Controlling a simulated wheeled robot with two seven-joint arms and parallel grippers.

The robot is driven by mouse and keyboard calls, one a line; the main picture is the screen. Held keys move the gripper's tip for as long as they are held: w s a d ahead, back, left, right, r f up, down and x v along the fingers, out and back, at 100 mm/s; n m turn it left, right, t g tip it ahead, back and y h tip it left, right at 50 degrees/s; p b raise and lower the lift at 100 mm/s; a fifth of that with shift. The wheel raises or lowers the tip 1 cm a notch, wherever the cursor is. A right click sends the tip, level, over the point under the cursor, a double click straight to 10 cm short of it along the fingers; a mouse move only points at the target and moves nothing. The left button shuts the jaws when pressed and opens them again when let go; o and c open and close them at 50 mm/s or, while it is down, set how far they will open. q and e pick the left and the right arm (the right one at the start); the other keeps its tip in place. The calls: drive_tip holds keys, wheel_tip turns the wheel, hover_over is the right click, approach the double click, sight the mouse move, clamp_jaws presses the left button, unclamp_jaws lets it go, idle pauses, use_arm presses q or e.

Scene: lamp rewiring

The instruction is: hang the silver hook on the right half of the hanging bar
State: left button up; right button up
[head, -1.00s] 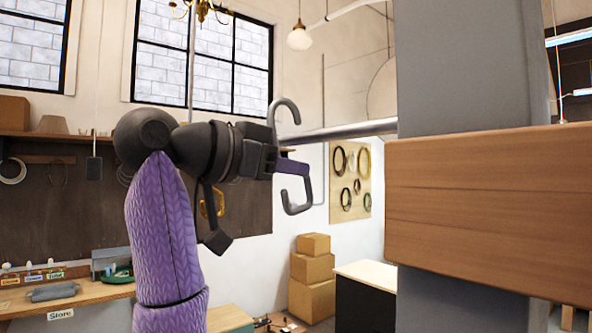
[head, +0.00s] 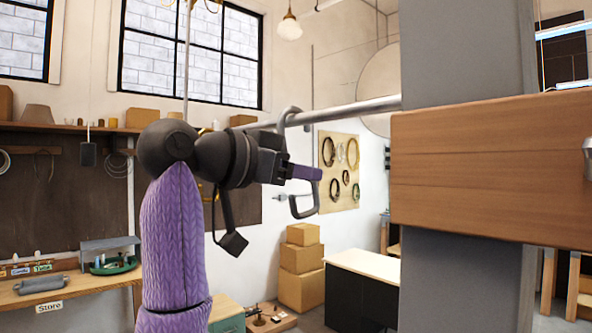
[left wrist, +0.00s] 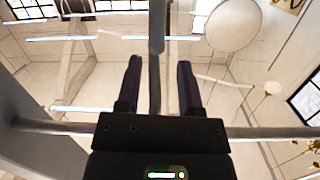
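The grey S-shaped hook (head: 302,212) is upright in the head view. Its top curve meets the metal hanging bar (head: 355,113) and appears to loop over it; its lower curve hangs below my gripper. My left gripper (head: 312,173) is at the hook's middle, just under the bar. In the left wrist view, the hook's shank (left wrist: 155,75) runs between the two purple fingers of my left gripper (left wrist: 159,62), with a gap visible on each side. The bar (left wrist: 270,132) crosses behind the gripper body there. My right gripper is out of view.
A large grey post (head: 465,60) with a wooden beam (head: 480,170) stands close on the right, where the bar ends in view. A bench (head: 80,290) is at lower left. Cardboard boxes (head: 300,262) and a white-topped counter (head: 365,263) stand farther back.

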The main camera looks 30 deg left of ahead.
use_arm(q)
drive_tip(key=b+v, duration=0.3)
drive_tip(key=v, duration=0.7)
idle(0.9)
